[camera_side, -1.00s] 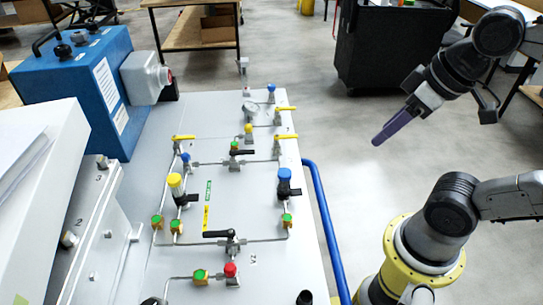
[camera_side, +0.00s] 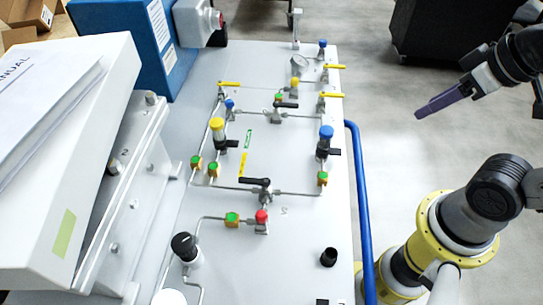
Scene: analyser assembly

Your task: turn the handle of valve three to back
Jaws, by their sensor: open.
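The valves stand on a light grey panel (camera_side: 310,215) with thin metal pipes. Yellow lever handles show at the back left (camera_side: 231,84), at the back right (camera_side: 332,67) and just in front of that one (camera_side: 332,95). Black lever handles show near the middle back (camera_side: 288,105) and nearer the front (camera_side: 254,181). I cannot tell which is valve three, as the small labels are not clearly readable. My gripper (camera_side: 440,103), with long purple fingers, is right of the panel, apart from all handles. It is open with nothing visible in it.
A blue rail (camera_side: 359,200) runs along the panel's right edge. Blue-capped (camera_side: 326,132) and yellow-capped (camera_side: 217,124) fittings stand up among the pipes. A black knob (camera_side: 184,246) is at the front left. A white box with papers (camera_side: 75,150) and a blue box (camera_side: 125,30) stand at left.

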